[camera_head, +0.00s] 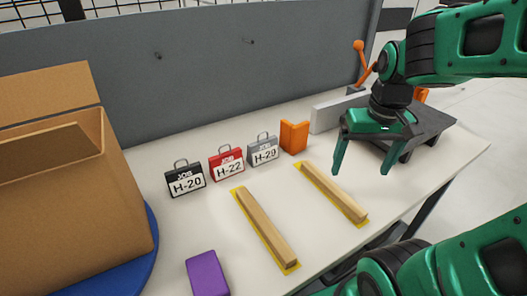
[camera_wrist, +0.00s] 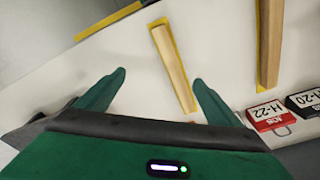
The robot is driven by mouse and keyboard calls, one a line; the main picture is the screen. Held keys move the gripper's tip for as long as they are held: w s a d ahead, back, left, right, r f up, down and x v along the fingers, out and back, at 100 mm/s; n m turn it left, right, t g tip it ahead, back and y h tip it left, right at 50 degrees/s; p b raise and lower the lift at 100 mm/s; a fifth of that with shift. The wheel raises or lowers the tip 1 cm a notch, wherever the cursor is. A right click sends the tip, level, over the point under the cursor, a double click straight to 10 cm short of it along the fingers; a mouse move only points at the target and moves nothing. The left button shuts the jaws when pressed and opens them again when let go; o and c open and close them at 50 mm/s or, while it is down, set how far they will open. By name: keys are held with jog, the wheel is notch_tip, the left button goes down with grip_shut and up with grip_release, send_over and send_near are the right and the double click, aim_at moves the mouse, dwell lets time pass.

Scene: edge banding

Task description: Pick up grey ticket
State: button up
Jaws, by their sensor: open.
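The grey ticket (camera_head: 263,151), marked H-29 with a wire loop on top, stands on the table to the right of the red H-22 ticket (camera_head: 227,163) and the black H-20 ticket (camera_head: 186,179). My gripper (camera_head: 377,172) is open and empty, above the table's right part, to the right of the grey ticket and apart from it. In the wrist view my gripper (camera_wrist: 157,80) has its fingers spread with a wooden strip between them in the picture. The red ticket (camera_wrist: 270,116) and black ticket (camera_wrist: 305,101) show there at right; the grey one is not visible there.
Two wooden strips (camera_head: 266,227) (camera_head: 333,191) lie on yellow marks in front of the tickets. An orange block (camera_head: 293,137) stands just right of the grey ticket. A purple block (camera_head: 207,273) is in front, a cardboard box (camera_head: 70,215) at left. A grey panel (camera_head: 220,75) runs behind.

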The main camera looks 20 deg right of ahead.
jog(key=w+a+r+n+t, duration=0.1)
jog(key=w+a+n, duration=0.3)
jog(key=w, duration=0.6)
jog(key=n+t+y, duration=0.1)
jog(key=n+t, duration=0.1)
send_near(264, 141)
jog(key=d, duration=0.1)
jog(key=shift+n, duration=0.3)
jog(key=x, duration=0.5)
jog(key=shift+w+a+f, duration=0.15)
jog(key=shift+a, duration=0.3)
jog(key=shift+a+x, duration=0.1)
jog(key=shift+x, duration=1.4)
jog(key=shift+a+x, duration=0.15)
jog(key=shift+x, duration=1.3)
jog(key=c, duration=0.8)
